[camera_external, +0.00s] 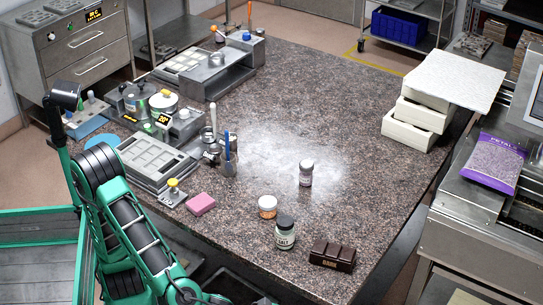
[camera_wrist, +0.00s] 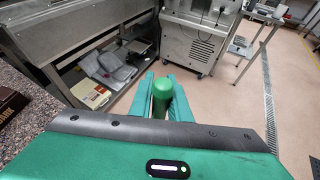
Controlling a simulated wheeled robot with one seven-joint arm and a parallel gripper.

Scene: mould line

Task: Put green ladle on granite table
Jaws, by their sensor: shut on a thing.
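The green ladle (camera_wrist: 162,94) shows in the wrist view as a rounded green end between the two teal fingers of my gripper (camera_wrist: 160,78). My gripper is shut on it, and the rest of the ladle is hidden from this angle. The speckled granite table (camera_external: 350,125) fills the middle of the external view. Its edge also shows at the left of the wrist view (camera_wrist: 18,82). In the wrist view the fingers point out over the floor, beside the table. My gripper and the ladle cannot be made out in the external view.
On the table's near part stand a salt jar (camera_external: 285,233), an orange-banded jar (camera_external: 267,207), a shaker (camera_external: 306,173), a chocolate block (camera_external: 332,255) and a pink block (camera_external: 201,204). Moulds (camera_external: 155,160) line the left side; white boxes (camera_external: 415,115) stand far right.

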